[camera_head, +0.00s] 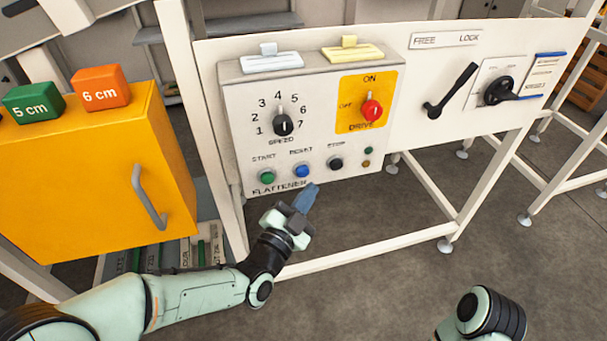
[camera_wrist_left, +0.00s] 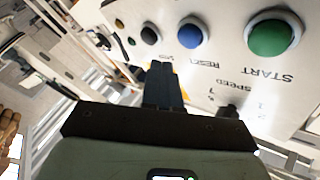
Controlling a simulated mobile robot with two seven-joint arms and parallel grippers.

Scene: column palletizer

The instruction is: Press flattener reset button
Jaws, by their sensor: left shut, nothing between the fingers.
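The blue reset button (camera_head: 302,170) sits on the flattener panel (camera_head: 240,105), between the green start button (camera_head: 267,177) and the black stop button (camera_head: 336,163). My left gripper (camera_head: 306,196) is shut and empty, just below and in front of the reset button. In the left wrist view the shut fingertips (camera_wrist_left: 163,72) point toward the panel, and the blue reset button (camera_wrist_left: 190,34) is ahead and a little right of them. A gap shows between tips and button in that view. My right arm (camera_head: 483,315) shows at the lower right, but its gripper is out of frame.
The panel also carries a speed knob (camera_head: 284,125) and a red drive switch (camera_head: 372,110). A black lever (camera_head: 451,90) is to the right. A yellow cabinet (camera_head: 90,180) with 5 cm and 6 cm blocks stands at left. The floor below is open.

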